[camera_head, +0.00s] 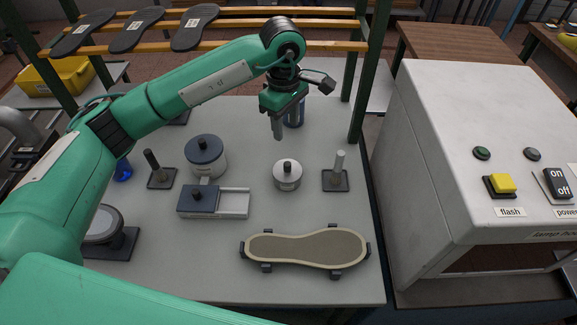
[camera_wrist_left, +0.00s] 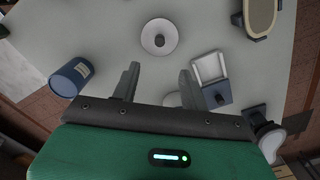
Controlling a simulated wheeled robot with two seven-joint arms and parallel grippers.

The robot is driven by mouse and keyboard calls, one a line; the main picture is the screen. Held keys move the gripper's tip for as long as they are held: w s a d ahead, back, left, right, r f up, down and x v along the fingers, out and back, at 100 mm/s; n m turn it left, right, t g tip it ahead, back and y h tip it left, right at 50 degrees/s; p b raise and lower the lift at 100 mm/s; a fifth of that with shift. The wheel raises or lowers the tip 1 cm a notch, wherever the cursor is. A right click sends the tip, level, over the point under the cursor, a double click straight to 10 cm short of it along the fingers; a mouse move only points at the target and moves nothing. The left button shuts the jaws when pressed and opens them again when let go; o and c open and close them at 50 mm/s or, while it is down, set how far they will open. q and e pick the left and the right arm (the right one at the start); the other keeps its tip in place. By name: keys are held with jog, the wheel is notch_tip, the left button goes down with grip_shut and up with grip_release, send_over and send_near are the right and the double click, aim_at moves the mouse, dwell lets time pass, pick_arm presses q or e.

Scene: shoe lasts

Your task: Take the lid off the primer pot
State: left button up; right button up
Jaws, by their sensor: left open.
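Two lidded pots stand on the grey table, and I cannot tell by label which is the primer pot. A small pale metal pot with a black knob on its lid (camera_head: 287,174) stands mid-table; it also shows in the left wrist view (camera_wrist_left: 159,37). A larger pot with a dark blue-grey lid and black knob (camera_head: 205,152) stands to its left. Both lids are on. My left gripper (camera_head: 279,132) is open and empty above the table, behind the small pot in the head view. In the left wrist view its fingers (camera_wrist_left: 159,73) point toward the small pot, apart from it.
A blue can (camera_head: 293,114) stands behind my left gripper. A box with a dark sliding lid (camera_head: 197,199), a dark post (camera_head: 154,166) and a pale post (camera_head: 340,168) flank the pots. A clamped sole (camera_head: 305,248) lies in front. A white machine (camera_head: 440,130) stands right.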

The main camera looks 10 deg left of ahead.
pick_arm(q)
jog(key=p, duration=0.2)
send_over(287, 163)
jog(key=f, duration=0.8)
jog(key=shift+a, duration=0.35)
jog(key=shift+d+f+p, duration=0.15)
jog(key=shift+f+p, duration=0.4)
jog(key=shift+p, duration=0.1)
jog(key=f+p, duration=0.1)
jog(key=f, duration=0.2)
jog(key=shift+d+f+p, duration=0.2)
jog(key=shift+p, duration=0.2)
jog(key=shift+f, duration=0.5)
grip_shut()
